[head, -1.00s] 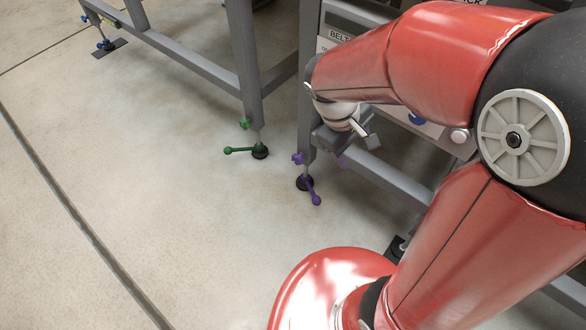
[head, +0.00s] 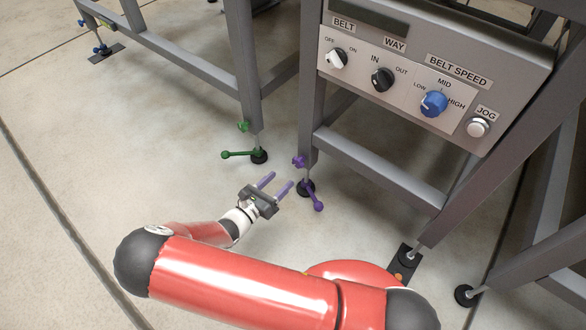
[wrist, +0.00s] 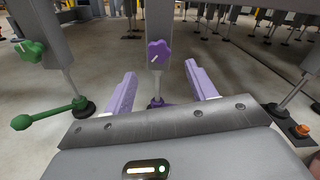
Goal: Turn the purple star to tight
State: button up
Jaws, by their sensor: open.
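The purple star (head: 298,162) is a small knob on the lower end of a grey frame leg, above a black foot. In the wrist view the purple star (wrist: 158,51) sits ahead, near the middle and a little above the fingertips, with a white line on its face. My gripper (head: 281,184) is open and empty, low over the floor, with its two purple fingers pointing toward the leg. In the wrist view the fingers of my gripper (wrist: 161,78) stand apart on either side of the leg's foot. The star is apart from both fingers.
A purple lever (head: 314,198) sticks out at the foot below the star. A green star (head: 243,126) and green lever (head: 238,154) are on the neighbouring leg to the left. A control panel (head: 400,105) is above right. Open floor lies to the left.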

aim_at(296, 164)
jog(key=b+x, duration=0.1)
jog(key=x, duration=0.6)
jog(key=shift+w+d+f, duration=0.1)
jog(key=shift+w, duration=0.25)
jog(key=c, duration=1)
